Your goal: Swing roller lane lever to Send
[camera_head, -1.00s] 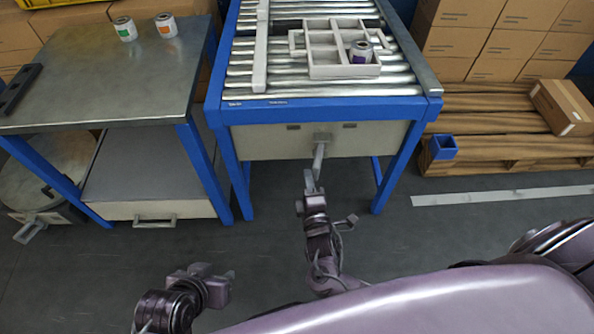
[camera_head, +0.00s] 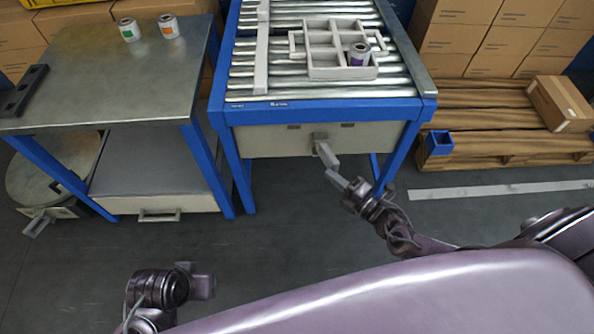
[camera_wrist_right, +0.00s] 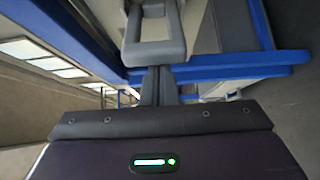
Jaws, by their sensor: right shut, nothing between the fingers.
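The grey lever (camera_head: 328,154) hangs from the pivot on the front panel of the roller lane (camera_head: 262,142). It slants down to the right. It shows large at the top of the right wrist view (camera_wrist_right: 155,45). My right gripper (camera_head: 336,179) is shut with nothing between its fingers, and its tips are at the lever's lower end. In the wrist view the closed fingers (camera_wrist_right: 158,85) meet the lever's edge; I cannot tell whether they touch. Two small dark labels flank the pivot, too small to read. My left gripper (camera_head: 198,281) is low at left, away from the lane; its jaws are unclear.
A metal table (camera_head: 95,90) with two cans stands at left. A pallet (camera_head: 495,145) with boxes is at right. The floor before the lane is clear.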

